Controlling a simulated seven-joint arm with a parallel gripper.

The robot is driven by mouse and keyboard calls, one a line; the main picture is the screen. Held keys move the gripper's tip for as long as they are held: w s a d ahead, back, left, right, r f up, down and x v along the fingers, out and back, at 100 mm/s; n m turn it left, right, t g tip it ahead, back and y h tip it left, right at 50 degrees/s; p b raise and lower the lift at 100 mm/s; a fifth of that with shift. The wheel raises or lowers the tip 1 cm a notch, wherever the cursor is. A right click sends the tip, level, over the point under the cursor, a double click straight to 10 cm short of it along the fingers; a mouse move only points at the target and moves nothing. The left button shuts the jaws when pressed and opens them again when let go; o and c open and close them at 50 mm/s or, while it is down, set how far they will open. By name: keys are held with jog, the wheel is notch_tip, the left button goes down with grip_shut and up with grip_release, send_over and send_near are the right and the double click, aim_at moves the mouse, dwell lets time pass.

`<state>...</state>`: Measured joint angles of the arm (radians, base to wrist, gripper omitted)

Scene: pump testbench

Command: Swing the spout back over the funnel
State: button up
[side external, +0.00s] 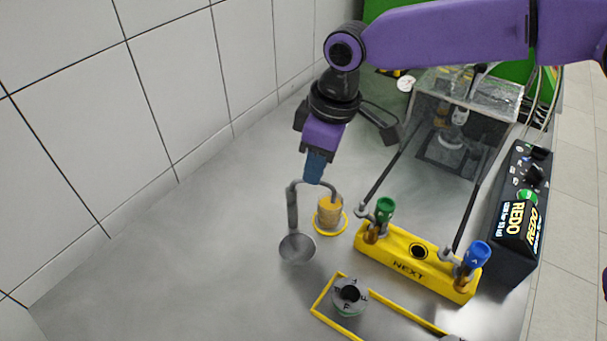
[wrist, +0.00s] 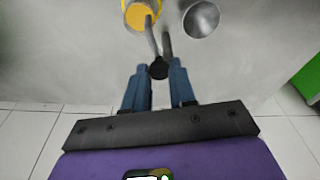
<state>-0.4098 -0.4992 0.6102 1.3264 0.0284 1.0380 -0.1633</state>
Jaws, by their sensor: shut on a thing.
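The spout (side external: 334,190) is a thin grey bent pipe beside a thicker upright pipe (side external: 292,208). Its free end hangs over the orange-yellow cup (side external: 329,211), which has a yellow ring at its base. The grey bowl-shaped funnel (side external: 297,248) is apart from the spout's end, nearer the camera and left of the cup. In the wrist view, the cup (wrist: 137,14) is left of the funnel (wrist: 202,18). My gripper (side external: 314,181) points down at the spout's top. Its blue fingers (wrist: 160,75) are shut on the spout, around its dark knob; the exact contact is partly hidden.
A yellow block marked NEXT (side external: 415,265), with green and blue handles, stands right of the cup. A round grey part (side external: 349,296) sits in a yellow-outlined area in front. A black control box (side external: 515,215) is at right. The table left of the funnel is clear up to the tiled wall.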

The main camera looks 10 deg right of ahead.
aim_at(301, 179)
jog(key=shift+s+a, duration=0.2)
jog(key=shift+s, duration=0.1)
jog(key=shift+s+a, duration=0.25)
jog(key=shift+s, duration=0.15)
jog(key=shift+s+a, duration=0.4)
jog(key=shift+s, duration=0.05)
dwell(0.5)
jog(key=shift+s+a, duration=0.25)
jog(key=shift+a, duration=0.4)
